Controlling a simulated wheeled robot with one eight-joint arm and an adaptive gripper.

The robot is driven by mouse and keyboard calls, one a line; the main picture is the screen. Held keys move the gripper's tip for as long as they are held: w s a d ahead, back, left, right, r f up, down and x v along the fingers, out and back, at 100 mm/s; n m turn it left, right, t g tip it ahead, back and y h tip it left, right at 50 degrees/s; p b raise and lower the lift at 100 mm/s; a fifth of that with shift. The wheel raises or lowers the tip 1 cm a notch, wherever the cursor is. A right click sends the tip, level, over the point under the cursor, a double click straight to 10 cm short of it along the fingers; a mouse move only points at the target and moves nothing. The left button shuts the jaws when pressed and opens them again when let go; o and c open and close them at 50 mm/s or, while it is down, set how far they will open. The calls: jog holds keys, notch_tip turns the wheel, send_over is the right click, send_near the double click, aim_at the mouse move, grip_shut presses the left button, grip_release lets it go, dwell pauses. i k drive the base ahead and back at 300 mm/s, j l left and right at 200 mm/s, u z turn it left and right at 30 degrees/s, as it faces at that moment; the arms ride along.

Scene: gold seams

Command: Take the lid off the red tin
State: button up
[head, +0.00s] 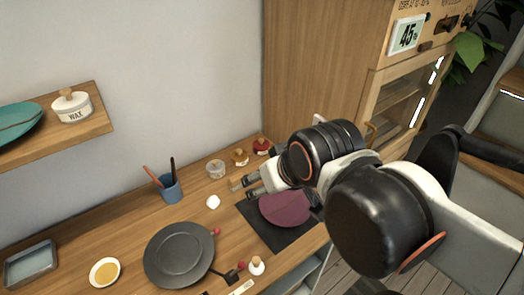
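A small red tin (261,147) stands at the back of the wooden counter, near the tall cabinet's side. Its lid appears to be on, with a small knob on top. My gripper (246,186) reaches in from the right, in front of the tin and a little to its left in the picture. Its two dark fingers look spread apart, with nothing visible between them. The gripper is apart from the red tin.
A yellow tin (239,157) and a pale tin (215,169) stand left of the red tin. A plum plate (284,209) on a dark mat lies below my arm. A blue cup (170,189) holds tools. A dark plate (178,255) lies at front.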

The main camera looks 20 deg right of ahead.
aim_at(261, 144)
jog(key=l, duration=0.5)
jog(key=i+l, duration=0.15)
jog(key=l, duration=0.85)
jog(key=i, duration=0.05)
